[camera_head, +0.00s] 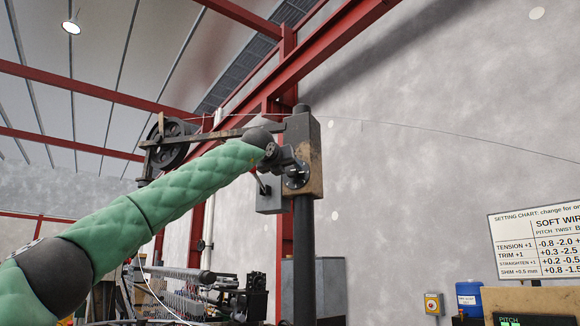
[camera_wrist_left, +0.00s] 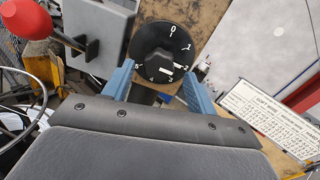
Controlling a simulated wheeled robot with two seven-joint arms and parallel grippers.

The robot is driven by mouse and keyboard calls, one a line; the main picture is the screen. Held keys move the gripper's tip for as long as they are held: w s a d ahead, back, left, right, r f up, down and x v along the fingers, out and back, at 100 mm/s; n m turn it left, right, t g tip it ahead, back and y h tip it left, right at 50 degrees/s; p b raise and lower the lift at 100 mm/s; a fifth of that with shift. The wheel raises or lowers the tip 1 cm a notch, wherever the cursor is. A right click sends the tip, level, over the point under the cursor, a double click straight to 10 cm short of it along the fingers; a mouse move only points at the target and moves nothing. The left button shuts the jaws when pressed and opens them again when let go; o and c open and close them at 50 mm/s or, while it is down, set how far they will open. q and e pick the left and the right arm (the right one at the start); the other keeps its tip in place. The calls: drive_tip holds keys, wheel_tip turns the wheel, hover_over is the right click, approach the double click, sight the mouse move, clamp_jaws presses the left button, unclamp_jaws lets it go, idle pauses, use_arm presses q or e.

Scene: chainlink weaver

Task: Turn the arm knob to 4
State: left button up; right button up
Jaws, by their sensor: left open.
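The arm knob (camera_wrist_left: 160,48) is a black round dial with white numbers 0 to 5, in the upper middle of the left wrist view. A white mark shows low on the dial near 3; I cannot read its exact setting. In the head view the knob (camera_head: 297,181) is a dark disc on the brown post head. My left gripper (camera_wrist_left: 158,74) is open, its two blue fingers on either side of the dial's lower part. I cannot tell whether they touch it. In the head view my left gripper (camera_head: 288,165) is at the knob, partly hidden by its arm. My right gripper is not in view.
A grey box (camera_wrist_left: 100,32) with a red ball-ended lever (camera_wrist_left: 26,18) is close left of the knob in the wrist view. A setting chart (camera_head: 535,240) stands at right in the head view. A wheel (camera_head: 170,145) hangs on a bar left of the post head.

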sight(293, 172)
use_arm(q)
drive_tip(key=shift+p+x, duration=0.5)
drive_tip(key=shift+x, duration=0.9)
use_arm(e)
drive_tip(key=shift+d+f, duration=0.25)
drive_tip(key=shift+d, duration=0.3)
use_arm(q)
drive_tip(key=c, duration=1)
drive_tip(key=shift+m, duration=0.3)
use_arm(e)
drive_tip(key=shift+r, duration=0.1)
